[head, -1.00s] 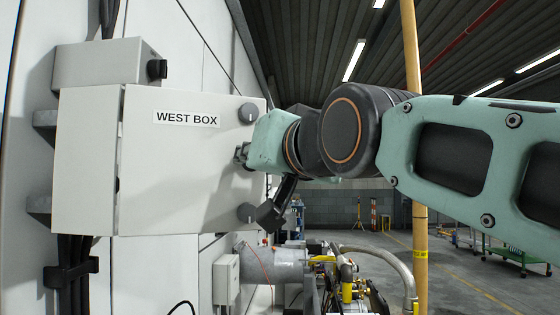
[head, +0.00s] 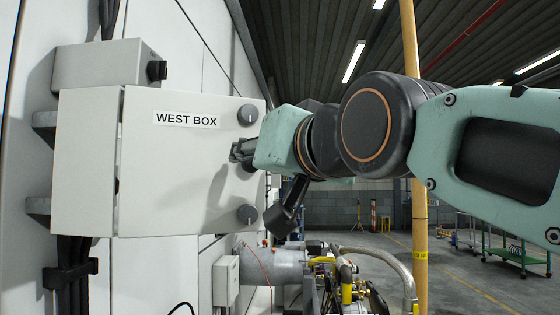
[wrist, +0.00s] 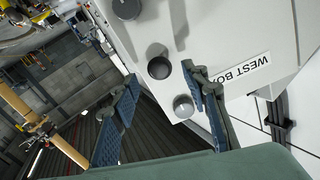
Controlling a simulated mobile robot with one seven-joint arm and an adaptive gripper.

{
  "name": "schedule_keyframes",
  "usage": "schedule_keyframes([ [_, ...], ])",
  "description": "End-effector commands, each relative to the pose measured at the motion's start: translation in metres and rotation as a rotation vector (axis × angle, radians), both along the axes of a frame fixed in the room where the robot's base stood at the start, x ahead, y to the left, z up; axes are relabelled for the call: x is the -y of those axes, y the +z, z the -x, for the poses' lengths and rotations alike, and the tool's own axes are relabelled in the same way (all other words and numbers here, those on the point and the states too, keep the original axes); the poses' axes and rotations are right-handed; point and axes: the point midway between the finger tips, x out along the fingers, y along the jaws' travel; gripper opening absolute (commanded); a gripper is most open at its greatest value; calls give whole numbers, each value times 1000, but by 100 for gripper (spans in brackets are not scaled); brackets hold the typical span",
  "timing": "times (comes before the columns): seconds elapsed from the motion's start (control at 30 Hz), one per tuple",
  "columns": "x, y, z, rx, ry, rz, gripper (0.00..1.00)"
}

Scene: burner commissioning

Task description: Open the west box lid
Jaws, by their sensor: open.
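The west box (head: 85,160) is a pale grey wall cabinet. Its lid (head: 170,190), labelled "WEST BOX", looks shut, with a narrow dark seam along its left edge. Three round knobs run down the lid's right side: an upper one (head: 247,114), a lower one (head: 247,214), and a darker middle one, mostly hidden behind my fingers in the head view. My gripper (head: 240,151) is open in front of the lid. In the wrist view the middle knob (wrist: 159,68) appears between the two fingertips, and no contact is clear. The lid's label (wrist: 242,72) is upside down there.
A small grey box (head: 105,65) with a black knob sits above the cabinet. Below right are a grey cylinder (head: 275,265), hoses and pipes. A yellow vertical pole (head: 419,230) stands behind my arm. Open floor and a green cart (head: 515,250) lie farther back.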

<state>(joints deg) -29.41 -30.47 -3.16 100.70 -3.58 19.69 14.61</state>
Motion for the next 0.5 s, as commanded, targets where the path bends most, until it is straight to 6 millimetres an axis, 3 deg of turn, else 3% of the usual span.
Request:
schedule_keyframes([
  [0.3,27,1,56,3,-1,-1,42],
  [0.5,37,1,79,2,1,-1,42],
])
